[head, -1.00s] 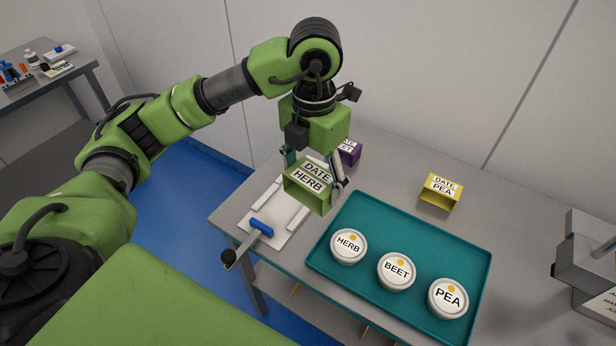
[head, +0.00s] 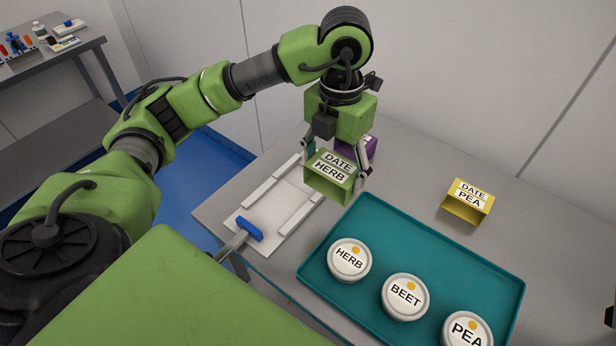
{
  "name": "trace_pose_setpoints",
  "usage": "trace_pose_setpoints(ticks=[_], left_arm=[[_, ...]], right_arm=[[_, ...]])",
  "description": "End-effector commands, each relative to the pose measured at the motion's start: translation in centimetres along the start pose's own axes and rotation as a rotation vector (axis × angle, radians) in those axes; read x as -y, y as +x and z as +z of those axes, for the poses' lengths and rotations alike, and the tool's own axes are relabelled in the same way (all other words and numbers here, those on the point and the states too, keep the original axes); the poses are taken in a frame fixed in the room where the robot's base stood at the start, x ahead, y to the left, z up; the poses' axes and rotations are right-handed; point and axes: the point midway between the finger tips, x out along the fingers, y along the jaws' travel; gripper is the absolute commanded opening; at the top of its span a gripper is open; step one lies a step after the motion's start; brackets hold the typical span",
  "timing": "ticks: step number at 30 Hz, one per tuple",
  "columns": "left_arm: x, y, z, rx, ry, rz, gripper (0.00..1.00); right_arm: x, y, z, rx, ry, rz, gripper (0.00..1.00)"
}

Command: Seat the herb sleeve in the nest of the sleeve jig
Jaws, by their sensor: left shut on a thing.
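The herb sleeve (head: 329,188) is a green open-ended box labelled DATE HERB. My left gripper (head: 335,172) is shut on it, one finger at each side. It shows in front of the right upper part of the sleeve jig and hides some of it; whether it touches anything below I cannot tell. The sleeve jig (head: 262,222) is a white plate with two parallel raised rails and a blue-handled lever (head: 249,229) at its near end. The nest (head: 281,199) between the rails looks empty where it shows. My right gripper is not in view.
A teal tray (head: 318,262) right of the jig holds white tubs marked HERB (head: 349,263), BEET (head: 404,299) and PEA (head: 466,333). A yellow pea sleeve (head: 469,203) stands behind the tray. A purple sleeve (head: 367,146) is partly hidden behind my gripper. Bare table lies around the yellow sleeve.

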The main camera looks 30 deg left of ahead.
Motion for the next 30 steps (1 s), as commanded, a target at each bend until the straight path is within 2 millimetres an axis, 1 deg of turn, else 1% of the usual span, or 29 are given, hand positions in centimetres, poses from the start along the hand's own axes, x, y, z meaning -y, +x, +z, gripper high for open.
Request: trace_pose_setpoints(ticks=[3,10,12,15,18,25,26,27,30], left_arm=[[-2.4,0.7,1.0,-0.006,-0.011,0.002,0.51],[-7.4,3.1,3.6,-0.005,-0.008,0.003,0.51],[-8.4,4.7,4.2,-0.008,-0.006,0.001,0.51],[-9.6,6.5,4.9,-0.006,-0.004,0.001,0.51],[-10.4,7.7,5.3,-0.004,-0.002,0.001,0.51],[-11.6,9.3,6.0,-0.003,-0.003,0.001,0.51],[-11.8,9.7,6.0,-0.004,-0.003,0.001,0.51],[-11.7,10.2,5.9,-0.007,0.000,0.000,0.51],[-11.6,11.6,6.0,-0.004,0.000,-0.001,0.51]], right_arm=[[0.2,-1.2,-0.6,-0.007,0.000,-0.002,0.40],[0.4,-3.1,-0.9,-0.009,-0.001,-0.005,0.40],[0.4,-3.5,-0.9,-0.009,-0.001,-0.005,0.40],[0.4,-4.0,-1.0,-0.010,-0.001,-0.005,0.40],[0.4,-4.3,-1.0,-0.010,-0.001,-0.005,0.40],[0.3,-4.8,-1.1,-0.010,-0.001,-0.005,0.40],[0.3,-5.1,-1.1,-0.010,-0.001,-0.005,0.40],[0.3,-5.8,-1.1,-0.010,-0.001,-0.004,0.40],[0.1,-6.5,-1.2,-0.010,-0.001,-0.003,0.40]])
